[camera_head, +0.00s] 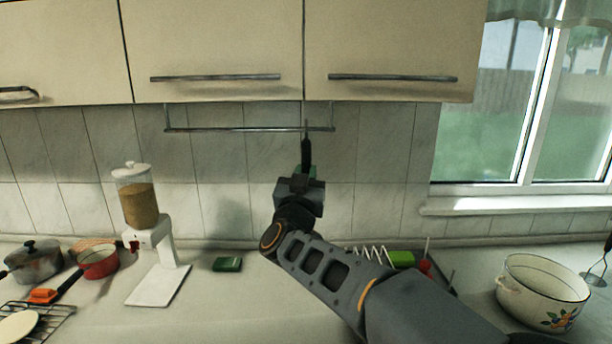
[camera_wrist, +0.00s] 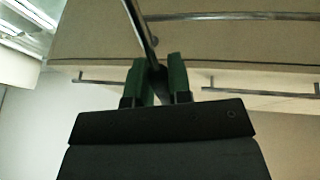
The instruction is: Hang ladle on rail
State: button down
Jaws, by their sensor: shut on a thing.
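The ladle (camera_head: 306,152) is in my gripper, upright, with a dark handle and a thin tip that overlaps the right part of the rail in the head view. The wrist view shows its shaft (camera_wrist: 141,28) rising from between the green fingers. My gripper (camera_head: 305,177) is shut on the ladle, just below the rail; its fingers also show in the wrist view (camera_wrist: 160,82). The metal rail (camera_head: 230,129) runs under the cupboards and crosses the top of the wrist view (camera_wrist: 235,16). I cannot tell whether the ladle touches the rail. Its bowl is not clearly visible.
Cream cupboards (camera_head: 216,40) with bar handles hang above the rail. A white dispenser (camera_head: 150,235), a red pan (camera_head: 98,262) and a grey pot (camera_head: 33,264) stand at left. A white enamel pot (camera_head: 541,290) stands at right. The wall below the rail is bare tile.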

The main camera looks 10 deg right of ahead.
jog(key=w+d+f+p, duration=0.1)
jog(key=w+d+f, duration=0.1)
jog(key=w, duration=1.1)
jog(key=shift+w+d, duration=0.3)
jog(key=shift+d, duration=0.15)
dwell(1.1)
jog(key=shift+f, duration=0.15)
jog(key=c, duration=1)
grip_release()
